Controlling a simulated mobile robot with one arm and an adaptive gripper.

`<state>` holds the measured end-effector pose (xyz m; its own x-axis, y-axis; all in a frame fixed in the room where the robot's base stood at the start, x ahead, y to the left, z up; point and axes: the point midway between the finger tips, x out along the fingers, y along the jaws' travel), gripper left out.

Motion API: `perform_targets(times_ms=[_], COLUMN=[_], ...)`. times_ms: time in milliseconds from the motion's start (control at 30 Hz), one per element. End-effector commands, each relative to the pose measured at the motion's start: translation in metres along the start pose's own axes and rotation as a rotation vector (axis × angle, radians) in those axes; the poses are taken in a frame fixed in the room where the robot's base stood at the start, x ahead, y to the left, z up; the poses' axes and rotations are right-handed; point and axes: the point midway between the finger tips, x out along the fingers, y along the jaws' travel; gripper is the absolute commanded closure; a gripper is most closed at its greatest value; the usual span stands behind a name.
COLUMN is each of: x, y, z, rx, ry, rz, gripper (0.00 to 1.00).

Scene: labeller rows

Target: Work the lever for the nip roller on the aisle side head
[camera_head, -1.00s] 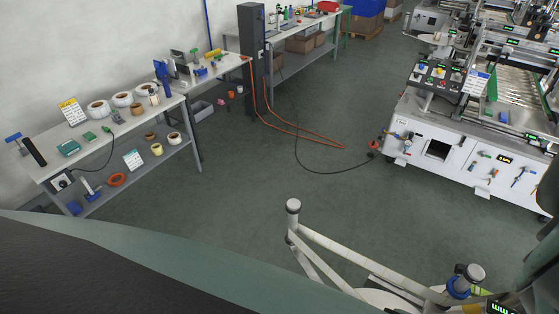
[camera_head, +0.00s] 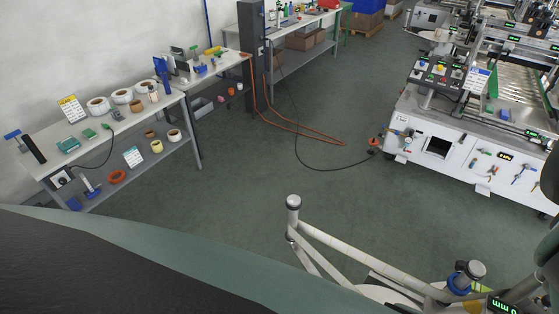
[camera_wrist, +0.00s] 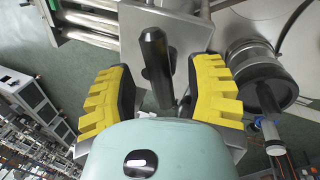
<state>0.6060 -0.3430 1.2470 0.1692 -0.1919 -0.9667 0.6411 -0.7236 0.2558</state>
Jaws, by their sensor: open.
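In the wrist view, a black cylindrical lever handle (camera_wrist: 154,55) stands between the two yellow ribbed pads of my gripper (camera_wrist: 160,82). The pads are apart, with visible gaps on both sides of the handle, so my gripper is open around it and not closed on it. A grey metal plate (camera_wrist: 190,38) lies behind the handle. I cannot tell from these frames which head this lever belongs to. My gripper does not show clearly in the head view.
Metal rollers (camera_wrist: 85,22) lie left of the handle, and a dark round drum (camera_wrist: 258,75) is close on the right. In the head view, a white machine (camera_head: 470,165) stands right and a workbench (camera_head: 60,150) left.

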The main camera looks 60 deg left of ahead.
Motion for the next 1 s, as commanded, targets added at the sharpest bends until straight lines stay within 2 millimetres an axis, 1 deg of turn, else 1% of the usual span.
perform_targets(times_ms=[167,200,733,767,1000], x=[-0.0001,-0.0002,-0.0002,-0.0002,0.0002], y=[0.0001,0.0001,0.0,0.0001,0.0], z=[0.0008,0.0008,0.0003,0.0002,-0.0002], rx=[0.002,0.002,0.001,0.001,0.003], ry=[0.0,0.0,0.0,0.0,0.0], rz=[0.0,0.0,0.0,0.0,0.0], gripper=[0.48,0.44,0.98,1.0,1.0])
